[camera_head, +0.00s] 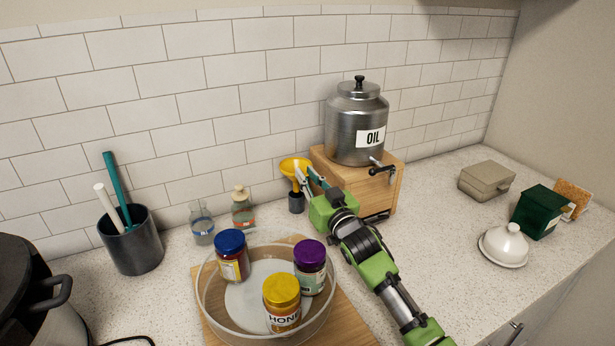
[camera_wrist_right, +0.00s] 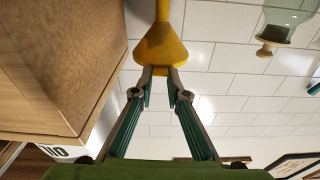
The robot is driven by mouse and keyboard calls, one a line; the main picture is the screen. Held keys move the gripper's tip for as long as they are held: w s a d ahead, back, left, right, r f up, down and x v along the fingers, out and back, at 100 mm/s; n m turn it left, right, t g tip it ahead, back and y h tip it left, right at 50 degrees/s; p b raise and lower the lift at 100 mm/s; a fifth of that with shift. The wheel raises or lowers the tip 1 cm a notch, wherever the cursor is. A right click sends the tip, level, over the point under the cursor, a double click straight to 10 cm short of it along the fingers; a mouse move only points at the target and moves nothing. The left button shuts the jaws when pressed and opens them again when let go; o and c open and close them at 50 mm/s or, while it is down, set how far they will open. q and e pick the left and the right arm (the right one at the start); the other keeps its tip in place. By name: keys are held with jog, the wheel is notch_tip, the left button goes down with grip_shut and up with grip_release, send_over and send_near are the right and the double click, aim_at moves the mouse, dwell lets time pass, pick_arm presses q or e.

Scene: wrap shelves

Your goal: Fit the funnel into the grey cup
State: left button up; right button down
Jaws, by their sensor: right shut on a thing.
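A yellow funnel (camera_head: 293,165) stands wide end up near the back wall, its spout pointing down at the small dark grey cup (camera_head: 296,203). The spout's lower end meets the cup's mouth in the head view; whether it is inside or just above, I cannot tell. My right gripper (camera_head: 300,178) comes in from the right and is shut on the funnel. In the right wrist view, which is upside down, the fingertips (camera_wrist_right: 160,74) close on the rim of the funnel (camera_wrist_right: 160,45). The cup does not show there. My left gripper is out of view.
A wooden box (camera_head: 385,192) carrying a metal oil canister (camera_head: 345,130) stands close right of my gripper. Two small bottles (camera_head: 243,212) stand left of the cup. A glass tray (camera_head: 208,310) with several jars is in front. The right counter has free room.

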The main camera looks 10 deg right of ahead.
dwell(0.4)
jog(key=shift+f+b, duration=0.9)
jog(key=shift+f, duration=0.65)
jog(key=shift+r, duration=0.15)
jog(key=shift+r+p, duration=1.15)
jog(key=shift+p, duration=0.05)
jog(key=shift+p, duration=0.45)
dwell(1.1)
jog(key=shift+f+b, duration=0.9)
jog(key=shift+f, duration=0.45)
jog(key=c, duration=1.9)
grip_release()
